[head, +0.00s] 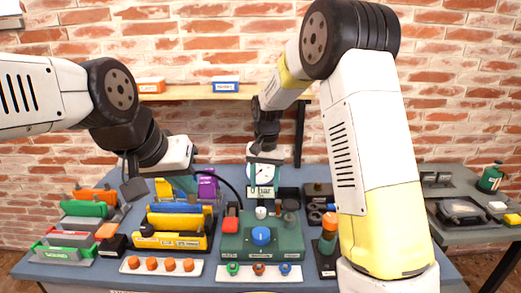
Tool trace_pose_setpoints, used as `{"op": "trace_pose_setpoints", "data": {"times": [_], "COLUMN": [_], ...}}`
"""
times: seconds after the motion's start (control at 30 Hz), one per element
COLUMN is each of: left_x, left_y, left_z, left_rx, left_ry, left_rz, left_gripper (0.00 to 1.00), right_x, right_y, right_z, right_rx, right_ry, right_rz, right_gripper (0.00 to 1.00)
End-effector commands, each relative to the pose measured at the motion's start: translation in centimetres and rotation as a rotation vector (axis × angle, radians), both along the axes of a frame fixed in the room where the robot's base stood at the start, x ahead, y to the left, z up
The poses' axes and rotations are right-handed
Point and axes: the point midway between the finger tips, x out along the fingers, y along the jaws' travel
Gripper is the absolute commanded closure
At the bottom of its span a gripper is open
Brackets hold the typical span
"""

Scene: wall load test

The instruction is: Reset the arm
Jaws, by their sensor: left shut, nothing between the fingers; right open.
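My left arm comes in from the left, and its gripper (187,182) hangs over the purple and blue parts at the back left of the bench. It is shut, with nothing seen in it. My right arm rises from the lower right and bends over at the top. Its gripper (264,180) points down over the middle of the bench and is open. A white round gauge (262,175) marked "bar" shows right at its fingers. I cannot tell whether the fingers touch the gauge.
The blue bench (105,275) holds a green block (262,240) with a blue knob, yellow holders (170,240), a strip of orange knobs (160,265) and green and red holders (62,248). A shelf (185,95) is on the brick wall. A grey side table (470,235) stands right.

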Motion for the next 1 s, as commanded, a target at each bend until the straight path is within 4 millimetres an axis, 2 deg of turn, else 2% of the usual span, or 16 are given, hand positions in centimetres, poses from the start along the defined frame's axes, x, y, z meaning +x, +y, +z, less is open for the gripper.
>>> {"op": "trace_pose_setpoints", "data": {"times": [0.03,0.2,0.3,0.5,0.7,0.8,1.0], "left_x": [0.0,0.0,0.0,0.0,0.0,0.0,0.0], "left_y": [0.0,0.0,0.0,0.0,0.0,0.0,0.0], "left_z": [0.0,0.0,0.0,0.0,0.0,0.0,0.0], "left_rx": [0.0,0.0,0.0,0.0,0.0,0.0,0.0], "left_ry": [0.0,0.0,0.0,0.0,0.0,0.0,0.0], "left_rz": [0.0,0.0,0.0,0.0,0.0,0.0,0.0], "left_gripper": [1.0,1.0,1.0,1.0,1.0,1.0,1.0], "right_x": [-0.7,-4.8,-7.7,-14.1,-20.6,-22.9,-25.2], "right_y": [-1.1,-4.6,-6.5,-9.8,-11.9,-12.5,-13.0], "right_z": [2.1,8.2,11.1,15.2,16.7,16.8,16.5], "right_rx": [0.025,0.101,0.133,0.165,0.155,0.14,0.117], "right_ry": [-0.024,-0.11,-0.17,-0.301,-0.432,-0.482,-0.533], "right_rz": [-0.001,0.032,0.057,0.11,0.162,0.183,0.204], "right_gripper": [0.46,0.46,0.46,0.46,0.46,0.46,0.46]}}
